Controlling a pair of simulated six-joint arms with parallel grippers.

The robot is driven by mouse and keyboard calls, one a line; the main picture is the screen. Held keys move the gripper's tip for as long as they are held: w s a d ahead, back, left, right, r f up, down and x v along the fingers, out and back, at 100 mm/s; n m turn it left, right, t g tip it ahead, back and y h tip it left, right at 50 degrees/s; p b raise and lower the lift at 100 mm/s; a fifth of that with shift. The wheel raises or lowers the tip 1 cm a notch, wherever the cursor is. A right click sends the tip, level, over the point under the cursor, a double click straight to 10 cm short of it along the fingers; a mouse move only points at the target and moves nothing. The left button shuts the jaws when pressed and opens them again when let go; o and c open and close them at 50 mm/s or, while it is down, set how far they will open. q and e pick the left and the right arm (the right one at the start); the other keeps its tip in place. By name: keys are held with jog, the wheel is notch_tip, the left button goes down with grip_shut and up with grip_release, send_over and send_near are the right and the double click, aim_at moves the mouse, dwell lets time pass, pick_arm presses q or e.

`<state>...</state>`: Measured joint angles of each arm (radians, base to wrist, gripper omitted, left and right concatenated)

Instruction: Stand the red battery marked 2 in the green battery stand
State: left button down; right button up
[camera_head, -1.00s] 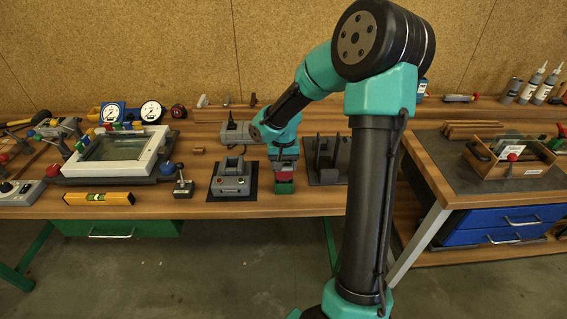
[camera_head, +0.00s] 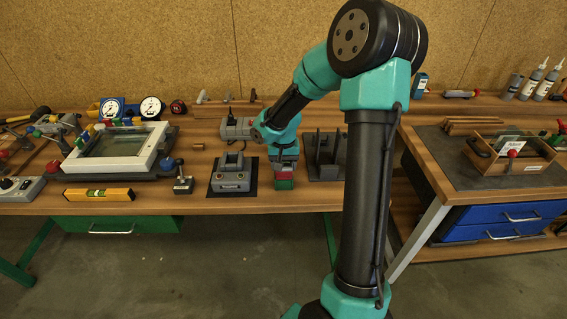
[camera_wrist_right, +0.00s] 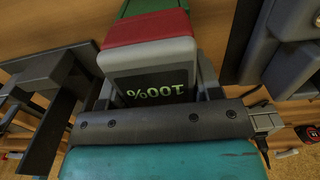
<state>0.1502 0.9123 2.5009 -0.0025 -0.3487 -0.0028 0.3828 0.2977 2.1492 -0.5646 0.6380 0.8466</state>
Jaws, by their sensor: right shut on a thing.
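My right gripper (camera_head: 284,164) is shut on a battery with a grey end and a red body (camera_head: 284,174). In the wrist view the battery's grey end shows "100%" upside down, with the red part (camera_wrist_right: 146,28) beyond it. The number 2 is not visible. The green battery stand (camera_head: 284,184) is directly under the red part, near the table's front edge. The green (camera_wrist_right: 155,7) also meets the red in the wrist view. How deep the battery sits in the stand is hidden. My left gripper is out of view.
A grey charger-like device (camera_head: 231,177) on a dark mat is just left of the stand. A dark upright rack (camera_head: 325,160) is to the right, partly behind my arm. A yellow level (camera_head: 99,194) and a white frame (camera_head: 118,150) lie farther left.

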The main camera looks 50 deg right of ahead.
jog(key=shift+f, duration=0.1)
jog(key=o, duration=1.3)
jog(key=shift+c, duration=0.2)
notch_tip(320, 180, up, 17)
jog(key=shift+r, duration=0.2)
